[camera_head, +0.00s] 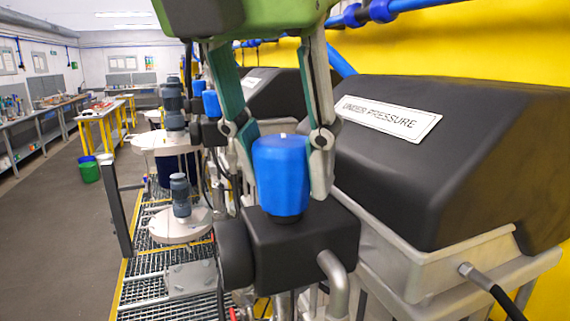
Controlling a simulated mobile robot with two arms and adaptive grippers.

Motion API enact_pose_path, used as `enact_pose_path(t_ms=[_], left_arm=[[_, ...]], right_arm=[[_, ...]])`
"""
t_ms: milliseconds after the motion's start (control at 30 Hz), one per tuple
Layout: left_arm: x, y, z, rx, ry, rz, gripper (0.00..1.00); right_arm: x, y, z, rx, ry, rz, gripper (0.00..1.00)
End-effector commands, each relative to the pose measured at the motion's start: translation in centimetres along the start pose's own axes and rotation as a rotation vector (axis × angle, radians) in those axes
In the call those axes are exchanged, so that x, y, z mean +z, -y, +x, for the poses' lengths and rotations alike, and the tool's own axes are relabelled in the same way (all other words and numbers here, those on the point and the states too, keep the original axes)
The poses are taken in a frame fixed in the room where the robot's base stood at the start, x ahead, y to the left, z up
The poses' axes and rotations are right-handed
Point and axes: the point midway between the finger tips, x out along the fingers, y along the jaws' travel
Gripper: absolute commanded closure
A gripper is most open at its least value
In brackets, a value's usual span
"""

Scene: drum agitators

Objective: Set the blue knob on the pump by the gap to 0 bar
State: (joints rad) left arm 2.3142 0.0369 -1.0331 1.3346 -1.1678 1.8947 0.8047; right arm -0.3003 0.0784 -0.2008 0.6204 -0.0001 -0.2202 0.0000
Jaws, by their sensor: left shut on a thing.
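The blue knob (281,178) stands upright on top of a black pump block (300,243) in the centre foreground. A small light mark shows on its top. My left gripper (284,172), with a green body and grey fingers, reaches down from above with one finger on each side of the knob. It is shut on the knob. The left fingertip is partly hidden by the knob. Any scale or pressure reading is not visible. My right gripper is not in view.
A black housing labelled "UNDER PRESSURE" (390,117) stands close on the right. More blue knobs (211,104) sit on pumps farther back. Agitators with round white lids (180,225) stand on grating at left. Open floor (50,240) lies farther left, near workbenches and a green bucket (89,172).

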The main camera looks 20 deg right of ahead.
Motion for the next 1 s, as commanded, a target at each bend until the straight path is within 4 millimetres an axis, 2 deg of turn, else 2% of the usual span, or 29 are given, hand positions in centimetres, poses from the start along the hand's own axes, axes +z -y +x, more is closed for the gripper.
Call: enact_pose_path(t_ms=[600, 1000], left_arm=[[0.06, 0.06, -0.08, 0.219, 0.002, -0.525, 0.87], [0.06, 0.01, -0.11, 0.302, 0.002, -0.729, 0.87]], right_arm=[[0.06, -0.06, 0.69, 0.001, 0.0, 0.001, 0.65], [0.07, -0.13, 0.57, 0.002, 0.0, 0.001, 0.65]])
